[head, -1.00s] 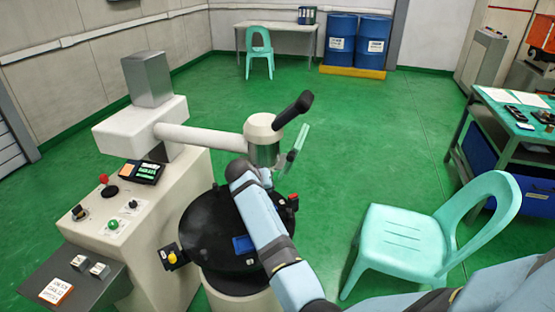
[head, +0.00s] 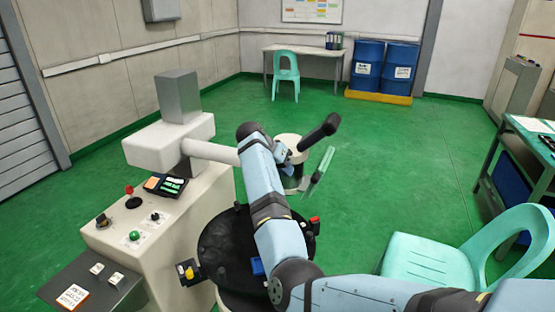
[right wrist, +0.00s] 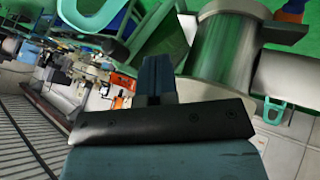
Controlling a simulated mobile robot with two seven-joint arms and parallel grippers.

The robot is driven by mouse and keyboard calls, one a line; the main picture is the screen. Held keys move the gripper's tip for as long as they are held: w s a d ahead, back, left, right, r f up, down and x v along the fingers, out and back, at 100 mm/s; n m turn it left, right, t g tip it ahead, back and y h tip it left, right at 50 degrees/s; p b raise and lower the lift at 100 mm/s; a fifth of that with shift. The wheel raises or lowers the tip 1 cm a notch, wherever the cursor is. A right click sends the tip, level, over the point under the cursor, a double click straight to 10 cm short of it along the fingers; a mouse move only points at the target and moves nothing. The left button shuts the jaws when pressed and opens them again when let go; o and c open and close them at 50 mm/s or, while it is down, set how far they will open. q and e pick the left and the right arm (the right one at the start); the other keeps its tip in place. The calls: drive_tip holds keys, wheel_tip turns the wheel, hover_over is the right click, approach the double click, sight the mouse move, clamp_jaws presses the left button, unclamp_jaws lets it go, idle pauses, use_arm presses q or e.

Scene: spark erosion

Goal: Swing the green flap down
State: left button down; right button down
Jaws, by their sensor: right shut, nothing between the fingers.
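The green flap (head: 318,172) is a narrow, see-through green panel with a pale edge. In the head view it stands steeply tilted to the right of the machine's white, round work head (head: 291,147), below the black handle (head: 320,132). My right gripper (head: 283,153) is at the left front of the work head, apart from the flap. Its fingers (right wrist: 153,78) are shut and empty in the right wrist view, beside the shiny cylinder (right wrist: 224,50) of the head. I cannot make out the flap in the wrist view. My left gripper is out of view.
The white arm (head: 210,152) of the machine runs from its column to the work head. A black round table (head: 222,245) lies below my right arm. A control panel (head: 125,225) stands at left, a turquoise chair (head: 425,262) at right. Green floor is open behind.

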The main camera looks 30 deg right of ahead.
sight(315, 176)
drive_tip(key=s+d, duration=0.1)
drive_tip(key=d, duration=0.1)
drive_tip(key=s+d+f+p, duration=0.1)
drive_tip(key=s+d, duration=0.1)
drive_tip(key=shift+s+f, duration=0.15)
drive_tip(key=shift+d, duration=0.15)
